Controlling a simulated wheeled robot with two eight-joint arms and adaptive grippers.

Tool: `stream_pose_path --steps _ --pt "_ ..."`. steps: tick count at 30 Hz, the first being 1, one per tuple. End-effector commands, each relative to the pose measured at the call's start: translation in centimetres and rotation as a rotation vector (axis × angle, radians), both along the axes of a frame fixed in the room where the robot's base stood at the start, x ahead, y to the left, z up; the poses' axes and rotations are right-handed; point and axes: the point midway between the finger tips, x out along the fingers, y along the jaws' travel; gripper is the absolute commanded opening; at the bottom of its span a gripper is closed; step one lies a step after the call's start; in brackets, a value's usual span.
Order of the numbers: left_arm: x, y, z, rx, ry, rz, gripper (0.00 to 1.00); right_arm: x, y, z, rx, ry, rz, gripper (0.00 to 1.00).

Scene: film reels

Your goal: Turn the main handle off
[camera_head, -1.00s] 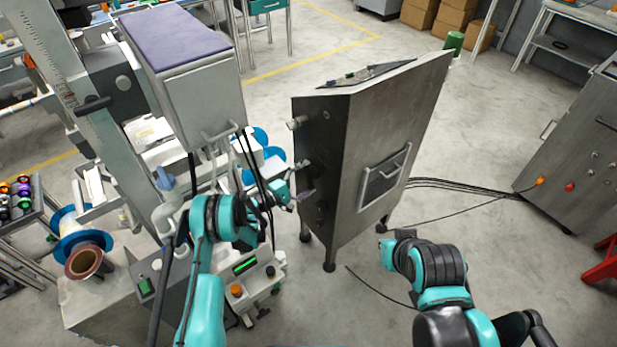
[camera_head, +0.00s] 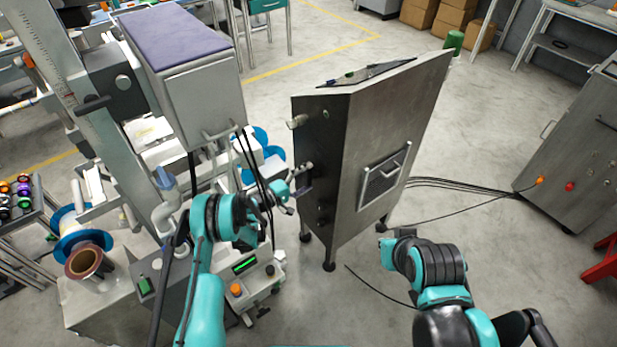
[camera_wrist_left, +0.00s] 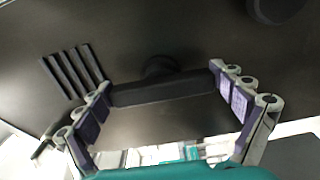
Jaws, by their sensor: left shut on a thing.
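The main handle (camera_wrist_left: 160,90) is a black bar on a round hub, on the dark face of a tall grey metal cabinet (camera_head: 375,150). In the left wrist view it lies level across the picture, between the fingers of my left gripper (camera_wrist_left: 165,100). The fingers close on its two ends. In the head view my left gripper (camera_head: 301,182) is at the cabinet's dark left side, where the handle is mostly hidden by the fingers. My right gripper (camera_head: 384,246) is low in front of the cabinet, apart from it; its fingers do not show clearly.
A machine with a grey box (camera_head: 200,100), hanging black cables and blue reels stands close to the left of the cabinet. A control box (camera_head: 245,275) with an orange knob is below my left arm. Cables cross the floor at right.

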Motion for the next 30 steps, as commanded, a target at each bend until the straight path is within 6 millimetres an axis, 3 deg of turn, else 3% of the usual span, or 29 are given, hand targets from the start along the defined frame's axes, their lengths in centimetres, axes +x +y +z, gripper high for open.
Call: stream_pose_path --steps 3,4,16,30 --pt "-0.1 0.0 -0.1 0.004 -0.002 -0.002 0.66 0.0 0.0 0.0 0.000 0.000 0.000 0.00" --pt "-0.1 0.0 -0.1 0.003 -0.001 -0.002 1.00 0.0 0.0 0.0 0.000 0.000 0.000 0.00" --pt "-0.3 0.5 0.0 0.001 0.000 0.001 1.00 0.0 0.0 0.0 0.000 0.000 0.000 0.00" --pt "-4.2 5.9 -0.1 0.002 -0.001 0.000 1.00 0.0 0.0 0.0 0.000 0.000 0.000 0.00"
